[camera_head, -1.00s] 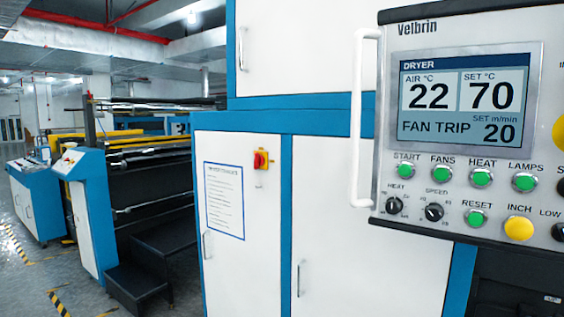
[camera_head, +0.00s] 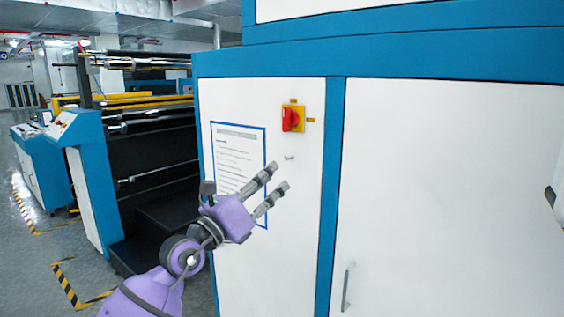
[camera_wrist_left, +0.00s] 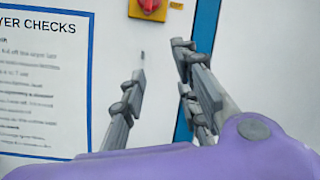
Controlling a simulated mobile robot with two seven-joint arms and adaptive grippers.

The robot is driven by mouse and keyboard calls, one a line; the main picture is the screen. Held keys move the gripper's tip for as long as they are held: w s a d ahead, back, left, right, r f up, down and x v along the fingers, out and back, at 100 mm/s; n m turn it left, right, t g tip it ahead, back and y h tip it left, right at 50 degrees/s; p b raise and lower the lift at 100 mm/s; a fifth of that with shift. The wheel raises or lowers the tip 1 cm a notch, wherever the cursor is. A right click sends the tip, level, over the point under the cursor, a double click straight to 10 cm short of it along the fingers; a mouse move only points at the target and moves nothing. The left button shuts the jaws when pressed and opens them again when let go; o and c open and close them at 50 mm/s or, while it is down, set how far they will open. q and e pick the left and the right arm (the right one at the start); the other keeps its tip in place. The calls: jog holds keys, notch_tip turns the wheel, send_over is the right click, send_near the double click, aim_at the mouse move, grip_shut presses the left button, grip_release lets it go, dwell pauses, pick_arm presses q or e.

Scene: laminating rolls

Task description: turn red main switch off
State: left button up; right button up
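The red main switch (camera_head: 291,119) is a red rotary knob on a yellow plate, mounted high on a white cabinet door. Its knob stands upright in the head view. It also shows, cut off by the top edge, in the left wrist view (camera_wrist_left: 149,6). My left gripper (camera_head: 280,178) is open and empty, below and slightly left of the switch, apart from it. Its two fingers (camera_wrist_left: 160,65) are spread in the left wrist view, pointing up toward the switch. My right gripper is not in view.
A blue-framed check sheet (camera_head: 238,150) is on the same door, partly behind my left gripper. A door handle (camera_head: 346,288) is lower right. Roller machinery (camera_head: 150,140) with dark steps stands left. The door around the switch is clear.

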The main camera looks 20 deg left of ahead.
aim_at(284, 119)
pick_arm(q)
jog(key=w+r+m, duration=0.1)
jog(key=w+r, duration=0.1)
jog(key=r, duration=0.2)
jog(key=w+r+m, duration=0.1)
jog(key=w+r, duration=0.2)
jog(key=r, duration=0.1)
jog(key=w+r+m+t+y, duration=0.1)
jog(key=w+r, duration=0.1)
jog(key=r, duration=0.2)
jog(key=shift+w+d+r+p, duration=0.15)
jog(key=shift+w+r+p, duration=0.05)
jog(key=shift+w+p, duration=0.1)
jog(key=shift+w+d, duration=0.15)
jog(key=shift+w, duration=0.3)
grip_shut()
